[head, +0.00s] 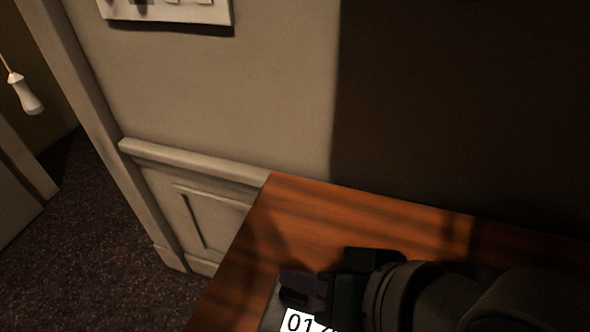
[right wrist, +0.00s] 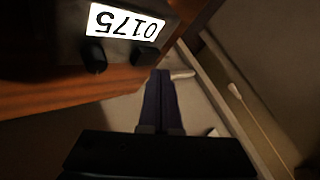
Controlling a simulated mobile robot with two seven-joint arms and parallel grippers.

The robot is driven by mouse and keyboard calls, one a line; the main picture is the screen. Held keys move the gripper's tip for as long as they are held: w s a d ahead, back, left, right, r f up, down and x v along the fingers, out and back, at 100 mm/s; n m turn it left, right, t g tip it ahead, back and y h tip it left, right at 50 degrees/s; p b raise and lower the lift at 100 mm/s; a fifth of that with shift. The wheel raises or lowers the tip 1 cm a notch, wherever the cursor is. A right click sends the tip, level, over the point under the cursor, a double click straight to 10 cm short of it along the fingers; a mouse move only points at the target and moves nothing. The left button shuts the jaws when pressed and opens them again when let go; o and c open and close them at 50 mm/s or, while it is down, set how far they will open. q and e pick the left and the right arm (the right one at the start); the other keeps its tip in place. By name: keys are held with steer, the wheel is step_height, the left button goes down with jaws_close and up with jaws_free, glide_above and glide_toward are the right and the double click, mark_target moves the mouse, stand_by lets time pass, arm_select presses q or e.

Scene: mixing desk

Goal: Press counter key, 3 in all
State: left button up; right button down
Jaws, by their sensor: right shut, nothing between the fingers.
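The counter (right wrist: 60,28) is a dark grey box with a lit white display, upside down in the right wrist view, that seems to read 0175. Two dark keys (right wrist: 146,56) and (right wrist: 94,54) stand beside the display. In the head view only part of the display (head: 300,322) shows at the bottom edge. My right gripper (head: 296,288) is shut and empty, over the counter. In the right wrist view its fingertips (right wrist: 160,74) appear close to one key; I cannot tell whether they touch it. My left gripper is out of view.
The counter is on a wooden desk (head: 300,208) against a panelled wall (head: 230,110). Much of the desk at the right is in shadow or behind my right arm. A white pull handle (head: 27,95) hangs at the far left, above dark carpet (head: 90,260).

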mark_target(301, 297)
steer(key=shift+f, duration=0.1)
steer(key=shift+f, duration=0.35)
steer(key=shift+f+b, duration=0.45)
steer(key=shift+f, duration=0.05)
stand_by(0.6)
stand_by(0.4)
steer(key=shift+r+p, duration=0.9)
steer(key=shift+p, duration=0.2)
step_height(301, 297, up, 5)
steer(key=p, duration=0.5)
steer(key=shift+r+p, duration=0.1)
steer(key=shift+p, duration=0.2)
